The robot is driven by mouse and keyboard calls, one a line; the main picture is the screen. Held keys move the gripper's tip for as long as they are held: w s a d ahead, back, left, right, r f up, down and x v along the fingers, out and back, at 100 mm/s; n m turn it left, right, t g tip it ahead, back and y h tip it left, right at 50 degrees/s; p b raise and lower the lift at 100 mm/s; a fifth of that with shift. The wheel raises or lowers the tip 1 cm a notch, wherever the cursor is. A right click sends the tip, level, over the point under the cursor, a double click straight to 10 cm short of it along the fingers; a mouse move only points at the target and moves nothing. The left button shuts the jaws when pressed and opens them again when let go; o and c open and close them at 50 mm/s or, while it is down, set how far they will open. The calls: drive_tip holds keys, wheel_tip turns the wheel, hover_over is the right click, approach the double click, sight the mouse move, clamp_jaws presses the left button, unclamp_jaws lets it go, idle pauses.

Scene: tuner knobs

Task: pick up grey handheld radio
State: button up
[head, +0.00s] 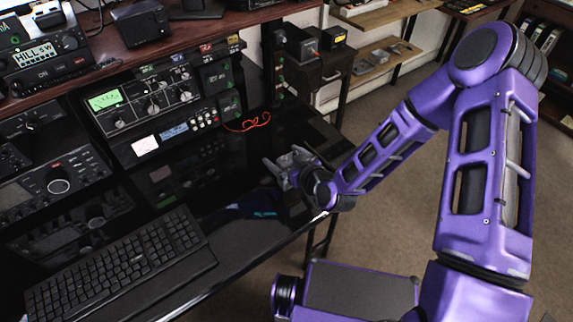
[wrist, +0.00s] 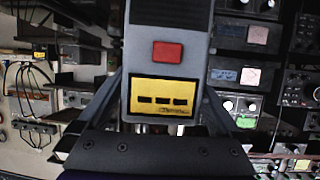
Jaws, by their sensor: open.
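The grey handheld radio (wrist: 192,58) fills the middle of the wrist view, seen close up. It has a red button (wrist: 167,52) and a yellow label (wrist: 161,97) with dark marks. My gripper (head: 284,170) is open, low over the black desk near its right front edge. In the wrist view its dark fingers stand on either side of the radio, and I see no clear grip on it. In the head view the gripper covers that spot, and I cannot separate the radio from the grey fingers. The radio's far end runs out of the wrist view's top.
The glossy black desk (head: 240,235) is clear around the gripper. A black keyboard (head: 120,265) lies at the front left. Radio equipment (head: 165,95) stands behind, with a red cable (head: 248,123) beside it. A dark shelf overhangs at the upper left.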

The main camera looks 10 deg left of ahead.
drive_tip(key=shift+s, duration=0.1)
drive_tip(key=c, duration=1.3)
drive_tip(key=shift+c, duration=0.6)
drive_tip(key=shift+r, duration=0.1)
